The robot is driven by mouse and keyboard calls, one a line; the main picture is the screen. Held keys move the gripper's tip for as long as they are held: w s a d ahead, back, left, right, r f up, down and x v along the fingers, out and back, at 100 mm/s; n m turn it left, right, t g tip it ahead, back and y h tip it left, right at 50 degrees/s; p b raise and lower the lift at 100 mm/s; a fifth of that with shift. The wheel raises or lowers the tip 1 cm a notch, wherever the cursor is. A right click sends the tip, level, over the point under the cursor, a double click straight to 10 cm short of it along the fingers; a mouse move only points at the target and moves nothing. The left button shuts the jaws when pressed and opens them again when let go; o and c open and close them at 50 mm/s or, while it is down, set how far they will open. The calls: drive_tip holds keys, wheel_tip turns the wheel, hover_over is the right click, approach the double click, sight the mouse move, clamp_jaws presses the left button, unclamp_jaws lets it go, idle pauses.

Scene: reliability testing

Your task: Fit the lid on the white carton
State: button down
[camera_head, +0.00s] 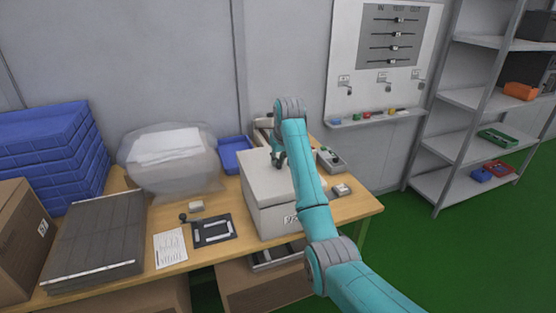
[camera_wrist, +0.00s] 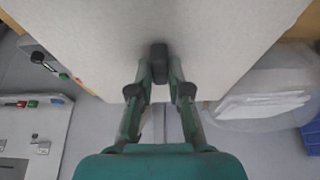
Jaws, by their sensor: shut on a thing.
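The white carton (camera_head: 275,218) stands on the wooden table, upright, with a printed label on its front. Its pale flat lid (camera_head: 259,183) lies over the top of the carton; I cannot tell whether it is fully seated. In the wrist view the lid (camera_wrist: 215,50) fills the upper middle. My gripper (camera_head: 279,160) is over the back part of the lid. In the wrist view my gripper (camera_wrist: 159,78) is closed on a small dark knob (camera_wrist: 158,52) on the lid. My arm hides the right side of the carton in the head view.
Left of the carton are a black frame (camera_head: 213,231), a paper sheet (camera_head: 170,247) and a translucent bag (camera_head: 172,180). A blue tray (camera_head: 235,158) lies behind. A grey box (camera_head: 331,160) and a small item (camera_head: 341,190) sit to the right. Bare table shows around the right front corner.

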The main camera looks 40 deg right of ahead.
drive_tip(key=shift+f, duration=1.8)
idle(2.4)
drive_tip(key=c, duration=0.6)
unclamp_jaws()
drive_tip(key=shift+o, duration=0.2)
drive_tip(key=shift+r, duration=0.1)
drive_tip(key=shift+r, duration=3.45)
clamp_jaws()
